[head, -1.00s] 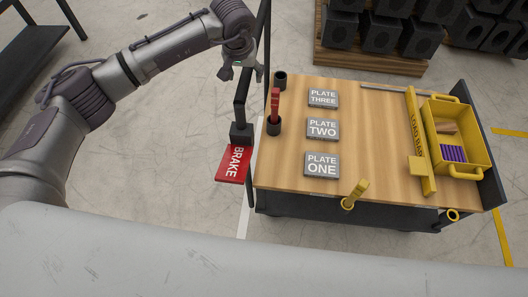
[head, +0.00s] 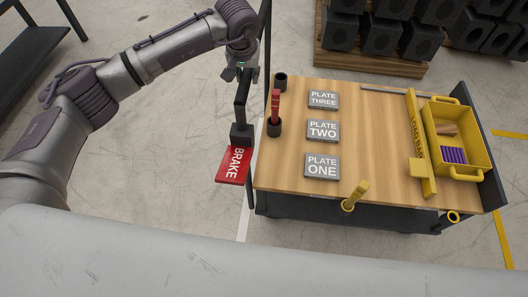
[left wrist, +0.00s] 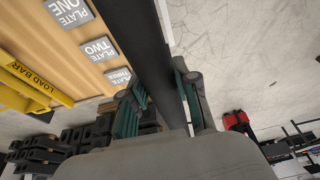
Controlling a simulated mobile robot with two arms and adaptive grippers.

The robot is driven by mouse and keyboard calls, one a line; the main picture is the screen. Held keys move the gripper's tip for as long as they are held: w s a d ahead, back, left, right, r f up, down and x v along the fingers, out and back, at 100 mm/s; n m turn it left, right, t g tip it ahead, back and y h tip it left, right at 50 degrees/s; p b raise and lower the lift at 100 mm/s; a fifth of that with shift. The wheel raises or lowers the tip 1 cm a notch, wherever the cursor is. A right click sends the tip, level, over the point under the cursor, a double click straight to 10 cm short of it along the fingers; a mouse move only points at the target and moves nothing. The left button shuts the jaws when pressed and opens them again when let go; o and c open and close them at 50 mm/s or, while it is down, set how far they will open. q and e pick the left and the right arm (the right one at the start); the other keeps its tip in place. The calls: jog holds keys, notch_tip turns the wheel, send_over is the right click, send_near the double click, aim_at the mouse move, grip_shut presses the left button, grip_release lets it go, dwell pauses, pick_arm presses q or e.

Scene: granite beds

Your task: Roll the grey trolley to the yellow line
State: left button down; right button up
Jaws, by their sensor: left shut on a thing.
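The trolley (head: 385,120) has a wooden top and a dark grey frame, and stands right of my left arm. Its dark push handle (head: 241,100) rises at its left end; the bar also runs through the left wrist view (left wrist: 138,30). My left gripper (head: 249,75) is shut on this bar, with a finger on each side of it in the left wrist view (left wrist: 160,78). The yellow line (head: 503,240) is on the floor beyond the trolley's right end, partly hidden by it. My right gripper is not in view.
A red BRAKE plate (head: 234,165) sits low at the handle end. On the top lie grey plates (head: 322,131), a yellow load bar (head: 418,140) and a yellow bin (head: 478,165). A pallet of dark blocks (head: 370,60) stands behind. Floor before the line looks clear.

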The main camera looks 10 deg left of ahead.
pick_arm(q)
jog(key=d+b, duration=0.7)
jog(key=d, duration=1.8)
jog(key=shift+d+f, duration=0.15)
jog(key=shift+d, duration=0.25)
dwell(2.3)
jog(key=shift+s+a, duration=0.1)
jog(key=c, duration=0.6)
grip_release()
jog(key=shift+c, duration=0.2)
notch_tip(320, 180, up, 9)
jog(key=p, duration=0.5)
jog(key=shift+p, duration=0.3)
